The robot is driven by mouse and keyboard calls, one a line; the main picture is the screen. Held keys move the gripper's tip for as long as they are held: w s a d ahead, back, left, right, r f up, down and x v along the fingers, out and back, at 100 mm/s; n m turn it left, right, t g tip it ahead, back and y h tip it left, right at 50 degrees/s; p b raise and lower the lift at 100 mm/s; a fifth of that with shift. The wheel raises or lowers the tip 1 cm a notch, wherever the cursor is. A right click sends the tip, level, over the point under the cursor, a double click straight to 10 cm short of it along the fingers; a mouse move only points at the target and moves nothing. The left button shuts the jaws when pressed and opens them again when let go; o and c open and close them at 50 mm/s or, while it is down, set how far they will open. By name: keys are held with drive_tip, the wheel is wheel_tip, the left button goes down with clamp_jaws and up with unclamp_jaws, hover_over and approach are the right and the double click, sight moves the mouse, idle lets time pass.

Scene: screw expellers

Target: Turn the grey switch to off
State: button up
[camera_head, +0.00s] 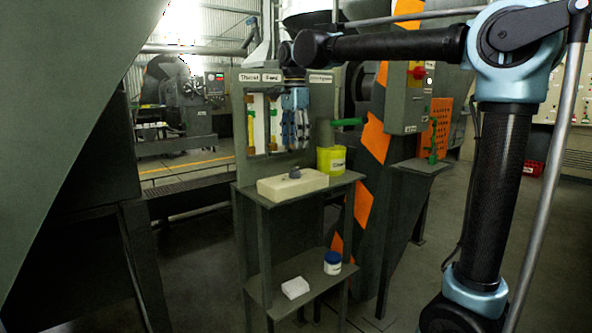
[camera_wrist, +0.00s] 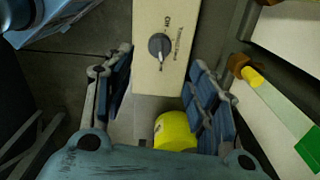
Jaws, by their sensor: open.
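The grey switch (camera_head: 294,172) is a small knob on top of a cream box (camera_head: 275,188) on the small stand. In the wrist view the round grey switch (camera_wrist: 159,46) sits on the cream box (camera_wrist: 178,15), with lettering beside it. My gripper (camera_head: 295,143) hangs above the box, in front of the panel. In the wrist view my gripper (camera_wrist: 158,75) is open and empty, its two fingers on either side below the switch, apart from it. The switch's pointer direction is hard to read.
A yellow container (camera_head: 331,160) stands right of the box on the stand's top (camera_head: 345,179). A labelled panel (camera_head: 243,100) with gauge strips rises behind. A white block (camera_head: 295,287) and a blue-and-white jar (camera_head: 332,263) sit on the lower shelf. An orange-striped post stands right.

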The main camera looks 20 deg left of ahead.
sight(295, 173)
wheel_tip(295, 173, down, 10)
drive_tip(key=shift+r, duration=0.25)
idle(0.3)
drive_tip(key=c, duration=1.1)
